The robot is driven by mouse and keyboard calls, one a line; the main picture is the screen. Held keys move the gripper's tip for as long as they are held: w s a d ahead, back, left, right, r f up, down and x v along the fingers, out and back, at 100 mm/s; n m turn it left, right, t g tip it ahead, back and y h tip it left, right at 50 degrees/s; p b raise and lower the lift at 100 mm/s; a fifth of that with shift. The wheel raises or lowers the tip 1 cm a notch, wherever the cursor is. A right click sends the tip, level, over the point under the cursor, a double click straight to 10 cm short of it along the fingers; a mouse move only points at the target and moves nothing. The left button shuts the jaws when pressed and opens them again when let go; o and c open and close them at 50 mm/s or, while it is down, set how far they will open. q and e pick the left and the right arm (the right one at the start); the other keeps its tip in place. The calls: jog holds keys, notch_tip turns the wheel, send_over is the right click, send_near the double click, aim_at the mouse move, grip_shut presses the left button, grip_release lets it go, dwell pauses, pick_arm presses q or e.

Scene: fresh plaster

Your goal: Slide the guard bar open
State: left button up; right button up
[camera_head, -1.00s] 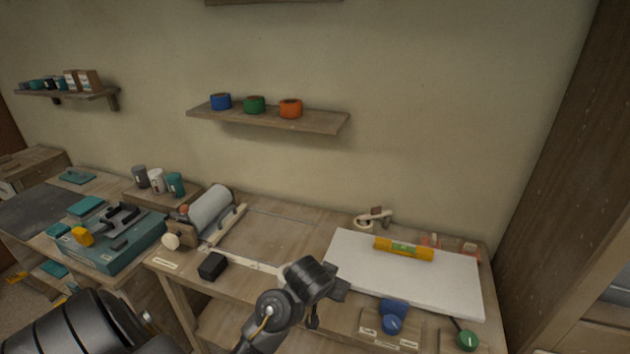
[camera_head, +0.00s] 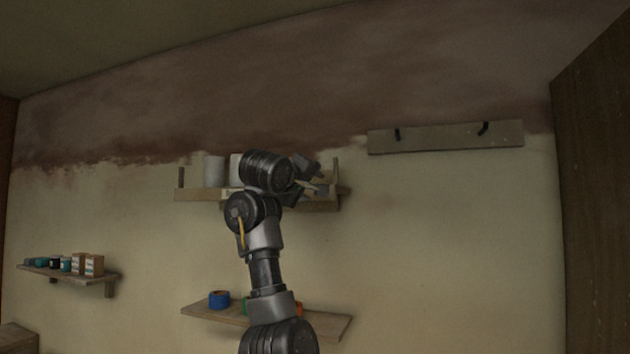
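An upper wooden shelf (camera_head: 200,195) is on the wall left of centre, with a short upright post at each end. I cannot clearly pick out a separate guard bar; a pale strip runs along the shelf front, partly hidden by my arm. My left gripper (camera_head: 312,182) is raised in front of the shelf's right part, near its right post, pointing right. A small pale pointed piece shows by its fingers. Whether the fingers touch or hold anything is not clear. My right gripper is out of view.
A pale cylinder (camera_head: 213,171) and another beside it stand on the upper shelf. A lower shelf (camera_head: 200,312) holds coloured rolls, partly behind my arm. A board with two dark hooks (camera_head: 445,138) hangs at right. The wall below it is bare.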

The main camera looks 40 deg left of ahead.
pick_arm(q)
jog(key=s+a+r+n, duration=0.1)
jog(key=s+r, duration=0.2)
jog(key=r, duration=0.3)
jog(key=shift+t, duration=0.4)
jog(key=p+x, duration=0.7)
jog(key=x, duration=0.2)
jog(key=shift+w+a+p, duration=0.1)
jog(key=shift+a+p, duration=0.1)
jog(key=shift+p, duration=0.15)
jog(key=shift+w+a+f+p, duration=0.15)
jog(key=shift+w+p, duration=0.2)
jog(key=shift+w, duration=0.3)
jog(key=shift+c, duration=0.2)
jog(key=shift+f, duration=0.1)
grip_shut()
